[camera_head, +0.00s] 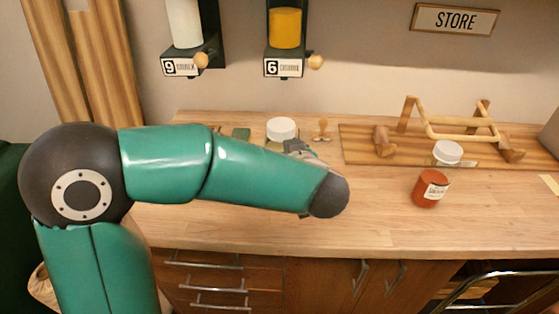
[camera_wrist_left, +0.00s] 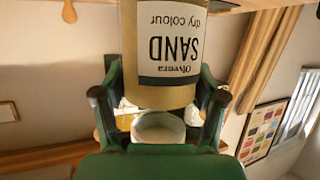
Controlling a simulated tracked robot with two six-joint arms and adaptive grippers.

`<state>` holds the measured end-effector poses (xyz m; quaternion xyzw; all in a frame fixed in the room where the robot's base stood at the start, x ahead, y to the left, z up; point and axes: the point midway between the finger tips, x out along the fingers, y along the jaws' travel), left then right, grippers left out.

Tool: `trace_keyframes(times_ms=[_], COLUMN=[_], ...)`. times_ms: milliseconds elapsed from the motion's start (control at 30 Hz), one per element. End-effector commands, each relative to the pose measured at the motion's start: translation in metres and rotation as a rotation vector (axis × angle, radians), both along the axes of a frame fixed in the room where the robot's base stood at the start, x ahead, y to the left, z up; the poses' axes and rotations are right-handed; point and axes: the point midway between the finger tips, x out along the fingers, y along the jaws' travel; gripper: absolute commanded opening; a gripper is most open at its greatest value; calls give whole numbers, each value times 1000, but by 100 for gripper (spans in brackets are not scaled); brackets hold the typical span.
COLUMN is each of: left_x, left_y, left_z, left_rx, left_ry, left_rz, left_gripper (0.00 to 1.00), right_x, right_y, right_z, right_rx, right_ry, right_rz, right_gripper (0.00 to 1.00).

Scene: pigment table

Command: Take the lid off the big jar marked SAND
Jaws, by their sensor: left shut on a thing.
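The big jar marked SAND (camera_wrist_left: 165,50) is tan, with a pale label that reads upside down in the left wrist view. A white lid (camera_head: 281,129) sits on top of it at the back of the table in the head view. The lid also shows just below the jar in the left wrist view (camera_wrist_left: 159,127). My left gripper (camera_head: 299,149) is at the jar's near right side in the head view. Its fingers flank the jar body and are shut on it. My arm hides most of the jar in the head view. My right gripper is out of view.
A red-orange jar (camera_head: 431,189) stands at the right, with a white-lidded jar (camera_head: 447,153) behind it, near a wooden rack (camera_head: 450,128). A small wooden stamp-like object (camera_head: 322,129) stands right of the SAND jar. The table's middle front (camera_head: 370,215) is clear.

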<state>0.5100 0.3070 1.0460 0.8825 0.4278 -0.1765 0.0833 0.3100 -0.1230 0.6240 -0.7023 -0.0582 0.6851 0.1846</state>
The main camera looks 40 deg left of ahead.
Motion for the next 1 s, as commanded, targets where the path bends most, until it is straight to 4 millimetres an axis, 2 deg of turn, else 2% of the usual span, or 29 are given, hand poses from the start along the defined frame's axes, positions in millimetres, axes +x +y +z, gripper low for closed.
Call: trace_keyframes(times_ms=[33,300,500,700,1000], left_x=[0,0,0,0,0], left_y=[0,0,0,1,1], left_z=[17,91,132,153,157], left_rx=[-1,-3,-2,-1,0], left_ry=[-10,-10,-6,-4,-2], left_rz=[1,1,0,2,1], left_gripper=[12,12,12,12,12], right_x=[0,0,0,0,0], right_y=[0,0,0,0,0], right_z=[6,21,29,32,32], right_rx=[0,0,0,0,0], right_ry=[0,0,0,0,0], right_rz=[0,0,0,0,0], right_gripper=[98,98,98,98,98])
